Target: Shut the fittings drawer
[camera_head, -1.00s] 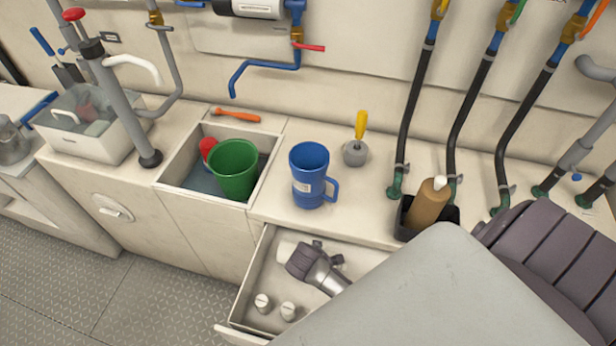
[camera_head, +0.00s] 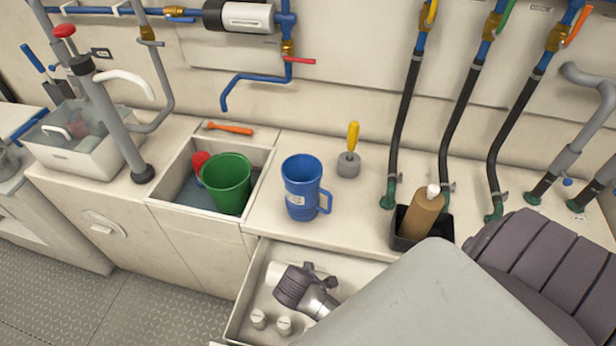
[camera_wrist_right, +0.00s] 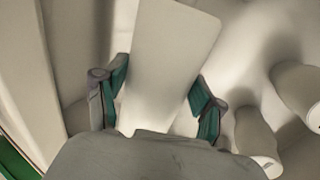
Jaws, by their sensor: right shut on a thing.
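The fittings drawer (camera_head: 238,315) stands pulled out of the white cabinet, below the blue mug. Its front edge is partly cut off at the bottom of the head view, and my grey arm covers its right part. My right wrist reaches down into the drawer. In the right wrist view my right gripper (camera_wrist_right: 160,88) has its green-padded fingers on either side of a pale flat piece (camera_wrist_right: 165,55). I cannot tell whether that piece is part of the drawer. White capped cylinders (camera_head: 258,319) stand in the drawer and show at the wrist view's right. My left gripper is not in view.
On the counter above stand a blue mug (camera_head: 302,190), a yellow-handled tool (camera_head: 350,160) and a brown bottle (camera_head: 422,214) in a black holder. A green bucket (camera_head: 228,184) sits in the recessed bin to the left. Bare floor (camera_head: 150,310) lies left of the drawer.

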